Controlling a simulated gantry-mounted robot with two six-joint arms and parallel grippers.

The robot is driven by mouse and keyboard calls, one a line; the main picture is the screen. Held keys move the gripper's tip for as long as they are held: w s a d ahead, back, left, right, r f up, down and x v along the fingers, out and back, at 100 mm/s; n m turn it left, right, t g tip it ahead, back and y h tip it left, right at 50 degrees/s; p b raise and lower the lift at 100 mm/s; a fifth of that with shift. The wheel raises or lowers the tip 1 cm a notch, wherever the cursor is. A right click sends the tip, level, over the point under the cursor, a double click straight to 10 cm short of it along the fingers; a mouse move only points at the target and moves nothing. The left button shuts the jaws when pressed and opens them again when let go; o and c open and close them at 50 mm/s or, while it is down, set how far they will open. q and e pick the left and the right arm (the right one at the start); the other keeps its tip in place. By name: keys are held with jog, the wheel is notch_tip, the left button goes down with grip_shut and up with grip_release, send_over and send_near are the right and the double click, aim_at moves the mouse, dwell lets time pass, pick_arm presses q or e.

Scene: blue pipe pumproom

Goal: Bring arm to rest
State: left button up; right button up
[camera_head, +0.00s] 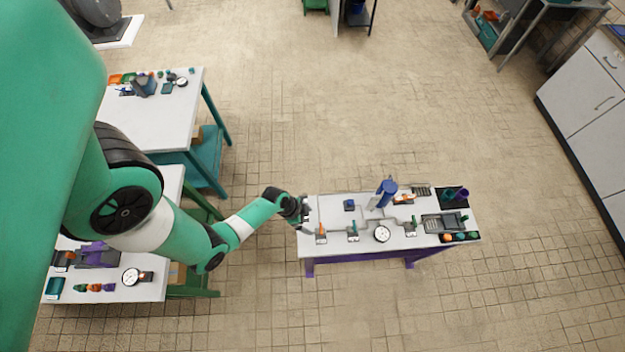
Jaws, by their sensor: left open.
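My left arm comes in from the left and reaches to the left end of a white-topped table with purple legs (335,239). My left gripper (306,212) is open at that table's left edge, close to a small part with an orange piece (321,234). I see nothing between its fingers, though it is small in the picture. My right gripper does not show.
The table holds a blue upright device (386,191), a round gauge (382,233) and a grey tray (443,223). Two more workbenches, one with a white top (160,115), stand at left. Cabinets (597,100) line the right. The tiled floor between is clear.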

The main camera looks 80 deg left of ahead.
pick_arm(q)
jog(key=shift+s+r, duration=0.15)
jog(key=shift+r, duration=0.15)
dwell(0.4)
